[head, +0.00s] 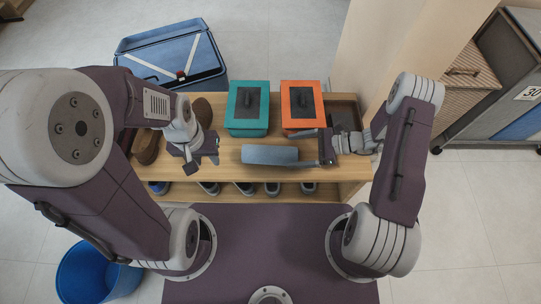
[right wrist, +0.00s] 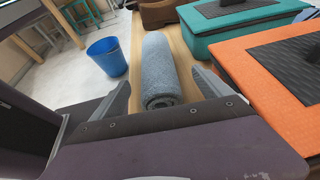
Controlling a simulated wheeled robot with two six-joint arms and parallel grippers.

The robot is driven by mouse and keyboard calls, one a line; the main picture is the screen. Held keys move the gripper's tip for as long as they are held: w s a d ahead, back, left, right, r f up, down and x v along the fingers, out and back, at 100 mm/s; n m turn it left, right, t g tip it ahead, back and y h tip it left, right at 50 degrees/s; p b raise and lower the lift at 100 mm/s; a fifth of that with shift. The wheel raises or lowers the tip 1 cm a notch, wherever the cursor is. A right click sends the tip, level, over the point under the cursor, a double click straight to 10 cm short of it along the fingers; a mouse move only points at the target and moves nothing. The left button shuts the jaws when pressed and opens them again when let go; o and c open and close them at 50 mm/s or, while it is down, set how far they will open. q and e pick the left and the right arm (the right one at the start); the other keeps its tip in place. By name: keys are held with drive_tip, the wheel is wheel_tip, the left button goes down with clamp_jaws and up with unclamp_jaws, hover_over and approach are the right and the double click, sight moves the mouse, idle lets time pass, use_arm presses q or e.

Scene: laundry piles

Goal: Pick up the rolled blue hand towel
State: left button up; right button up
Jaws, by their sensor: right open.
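The rolled blue hand towel (head: 270,154) lies lengthwise on the wooden bench top. It also shows in the right wrist view (right wrist: 158,65), its near rolled end facing the camera. My right gripper (head: 322,147) is open at the towel's right end in the head view. In the right wrist view its fingers (right wrist: 163,92) stand on either side of the near end, with visible gaps. My left gripper (head: 202,160) is off the towel's left end, empty, and its fingers look spread apart.
A teal lidded box (head: 247,127) and an orange lidded box (head: 302,124) stand behind the towel. Brown shoes (head: 147,147) sit at the left. Several shoes are on the shelf below. A blue bin (head: 98,274) and a blue crate (head: 172,48) stand on the floor.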

sight(277, 154)
drive_tip(key=shift+x, duration=0.8)
drive_tip(key=b+x, duration=0.2)
drive_tip(key=x, duration=0.2)
drive_tip(key=shift+s+a+f, duration=0.15)
drive_tip(key=shift+a+f, duration=0.1)
drive_tip(key=shift+f, duration=0.05)
drive_tip(key=shift+a, duration=0.25)
drive_tip(key=c, duration=1.7)
drive_tip(key=shift+o, duration=0.2)
drive_tip(key=shift+r+p, duration=1.15)
drive_tip(key=shift+r, duration=1.15)
drive_tip(key=s+d+r+p, duration=0.4)
drive_tip(key=s+d+r, duration=0.2)
drive_tip(key=s+d, duration=0.1)
drive_tip(key=shift+s+d+r, duration=0.25)
drive_tip(key=shift+s+d, duration=0.1)
drive_tip(key=shift+s, duration=0.45)
